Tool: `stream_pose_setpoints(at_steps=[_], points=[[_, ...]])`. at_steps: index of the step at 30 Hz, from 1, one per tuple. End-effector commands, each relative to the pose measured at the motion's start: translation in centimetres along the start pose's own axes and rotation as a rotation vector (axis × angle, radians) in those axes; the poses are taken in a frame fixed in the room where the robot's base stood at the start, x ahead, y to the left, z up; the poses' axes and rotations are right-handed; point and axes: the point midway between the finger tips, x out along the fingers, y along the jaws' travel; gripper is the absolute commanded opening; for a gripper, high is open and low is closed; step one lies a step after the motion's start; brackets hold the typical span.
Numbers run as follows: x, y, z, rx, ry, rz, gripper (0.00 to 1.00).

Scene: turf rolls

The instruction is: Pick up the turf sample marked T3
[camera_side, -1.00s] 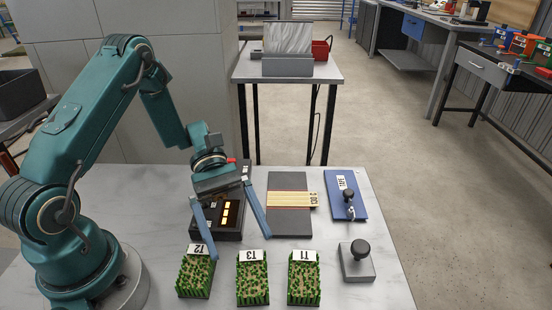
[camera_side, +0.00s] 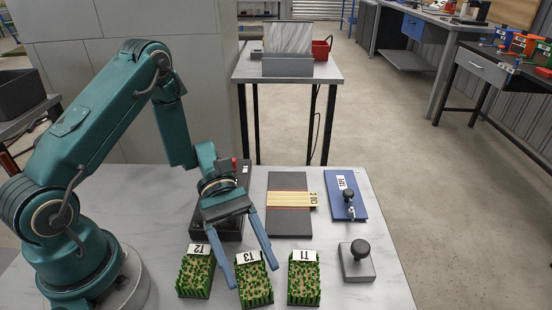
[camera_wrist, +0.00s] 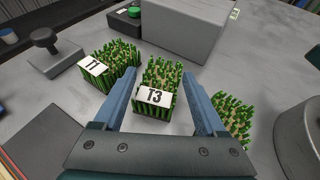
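The turf sample marked T3 (camera_side: 255,287) is a green grassy block with a white label, in the middle of the front row. It also shows in the wrist view (camera_wrist: 160,78), lying between my fingers. My gripper (camera_side: 253,274) is open, with one blue finger on each side of T3; it shows in the wrist view too (camera_wrist: 163,76). I cannot tell whether either finger touches the block. T1 (camera_side: 303,285) stands to the right of T3 and T2 (camera_side: 195,276) to the left in the side view. In the wrist view, my right finger partly hides T2.
A grey block with a black knob (camera_side: 357,266) stands right of T1. Behind are a dark grey plate with yellow strips (camera_side: 290,222), a blue board (camera_side: 361,205) and a dark box (camera_side: 229,231) partly behind my gripper. White tabletop lies bare between them.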

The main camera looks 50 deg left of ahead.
Motion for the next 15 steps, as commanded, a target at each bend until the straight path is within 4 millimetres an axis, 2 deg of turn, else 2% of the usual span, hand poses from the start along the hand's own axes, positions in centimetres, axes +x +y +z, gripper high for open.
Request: stream_pose_setpoints(at_steps=[11, 12, 15], points=[[-0.02, -0.04, -0.14, -0.003, 0.008, -0.001, 0.11], [-0.06, -0.03, -0.06, -0.003, 0.008, -0.001, 0.00], [-0.23, 0.00, 0.33, -0.002, 0.008, 0.000, 0.00]])
